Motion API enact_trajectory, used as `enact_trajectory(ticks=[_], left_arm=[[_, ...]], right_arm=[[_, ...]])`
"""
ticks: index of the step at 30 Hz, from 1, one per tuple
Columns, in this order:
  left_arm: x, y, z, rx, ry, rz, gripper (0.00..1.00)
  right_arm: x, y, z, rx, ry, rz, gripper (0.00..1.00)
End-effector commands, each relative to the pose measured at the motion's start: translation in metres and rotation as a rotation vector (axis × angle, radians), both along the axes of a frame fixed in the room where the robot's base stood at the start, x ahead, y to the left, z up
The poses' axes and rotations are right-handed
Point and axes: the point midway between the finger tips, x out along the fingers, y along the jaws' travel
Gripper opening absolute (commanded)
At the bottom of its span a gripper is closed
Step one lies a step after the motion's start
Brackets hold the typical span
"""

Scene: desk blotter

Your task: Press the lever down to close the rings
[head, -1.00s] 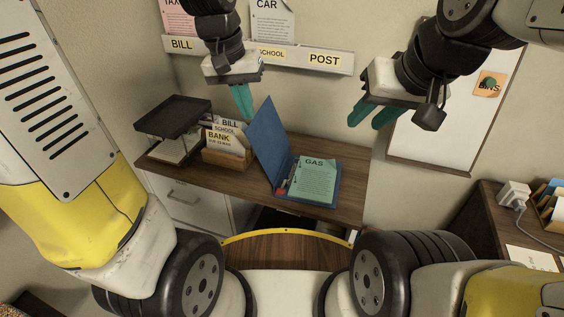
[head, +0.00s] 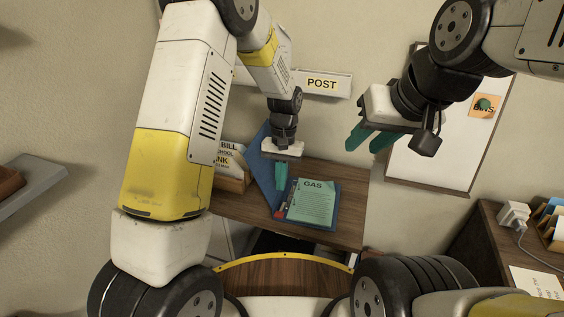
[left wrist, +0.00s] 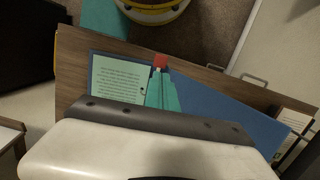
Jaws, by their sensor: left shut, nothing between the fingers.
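A blue binder (head: 325,223) lies open on the wooden desk, its cover standing up at the left. A green sheet headed GAS (head: 311,204) lies inside; it also shows in the left wrist view (left wrist: 115,80). The red lever (head: 279,213) is at the binder's spine, left of the sheet, and shows in the left wrist view (left wrist: 160,61). My left gripper (head: 281,189) is shut and empty, pointing down over the spine. Its teal fingertips (left wrist: 161,73) appear right beside the lever; I cannot tell whether they touch it. My right gripper (head: 368,141) is open and empty, high at the right.
A letter holder (head: 231,180) with BILL and SCHOOL cards stands left of the binder, partly hidden by my left arm. A POST rail (head: 321,84) and a whiteboard (head: 437,150) are on the wall. The desk top right of the binder (head: 353,200) is clear.

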Motion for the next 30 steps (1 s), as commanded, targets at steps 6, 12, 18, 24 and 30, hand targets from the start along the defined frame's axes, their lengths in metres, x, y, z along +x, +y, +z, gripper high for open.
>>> enact_trajectory(ticks=[6, 12, 18, 24, 30], left_arm=[[-0.009, 0.002, -0.048, 0.001, 0.004, 0.000, 0.00], [-0.014, 0.003, -0.078, 0.000, 0.002, 0.000, 0.00], [-0.015, 0.004, -0.089, -0.001, -0.001, 0.000, 0.00], [-0.015, 0.004, -0.090, -0.001, -0.002, 0.000, 0.00], [-0.017, 0.004, -0.094, -0.001, 0.000, 0.000, 0.00]], right_arm=[[0.000, 0.000, 0.000, 0.000, 0.000, 0.000, 0.33], [0.000, 0.000, 0.000, 0.000, 0.000, 0.000, 0.33], [0.000, 0.000, 0.000, 0.000, 0.000, 0.000, 0.33], [0.000, 0.000, 0.000, 0.000, 0.000, 0.000, 0.33], [0.000, 0.000, 0.000, 0.000, 0.000, 0.000, 0.33]])
